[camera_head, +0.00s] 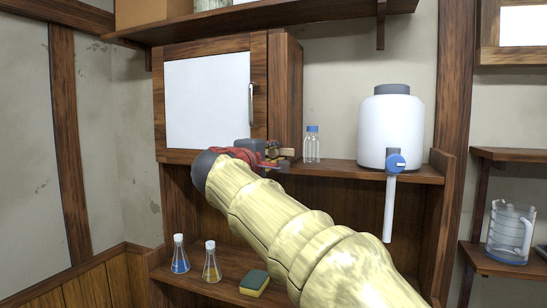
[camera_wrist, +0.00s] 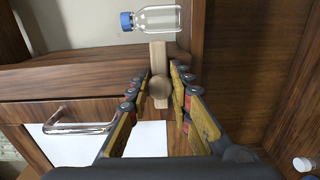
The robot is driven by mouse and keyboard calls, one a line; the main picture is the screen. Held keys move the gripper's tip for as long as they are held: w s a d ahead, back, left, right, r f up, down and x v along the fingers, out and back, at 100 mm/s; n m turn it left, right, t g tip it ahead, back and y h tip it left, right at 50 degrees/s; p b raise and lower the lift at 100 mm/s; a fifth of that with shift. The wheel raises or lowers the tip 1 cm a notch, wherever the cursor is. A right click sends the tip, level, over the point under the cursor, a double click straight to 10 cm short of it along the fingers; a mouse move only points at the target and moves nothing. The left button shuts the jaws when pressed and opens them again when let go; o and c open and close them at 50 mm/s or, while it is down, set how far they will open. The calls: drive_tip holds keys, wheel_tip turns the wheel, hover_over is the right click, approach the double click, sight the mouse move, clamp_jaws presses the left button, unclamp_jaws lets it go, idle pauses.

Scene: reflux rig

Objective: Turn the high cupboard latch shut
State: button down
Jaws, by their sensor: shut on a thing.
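The cupboard (camera_head: 285,90) has a white-panelled door (camera_head: 205,100) with a metal handle (camera_head: 251,104); the door looks closed. The handle also shows in the wrist view (camera_wrist: 80,128). The latch is a pale wooden bar with a round knob (camera_wrist: 159,88); in the wrist view the bar runs from the knob towards the bottle. My gripper (camera_wrist: 161,85) has its fingers on either side of the latch and is shut on it. In the head view my gripper (camera_head: 275,154) is at the cupboard's lower right corner, and my arm hides part of that area.
A clear bottle with a blue cap (camera_head: 312,145) stands on the shelf close to the right of my gripper. A white tank with a tap (camera_head: 390,130) is farther right. Two flasks (camera_head: 211,262) and a sponge (camera_head: 254,282) are on the lower shelf.

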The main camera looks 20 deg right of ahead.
drive_tip(key=shift+f, duration=0.15)
drive_tip(key=c, duration=1.6)
unclamp_jaws()
drive_tip(key=shift+c, duration=0.2)
drive_tip(key=v, duration=1.2)
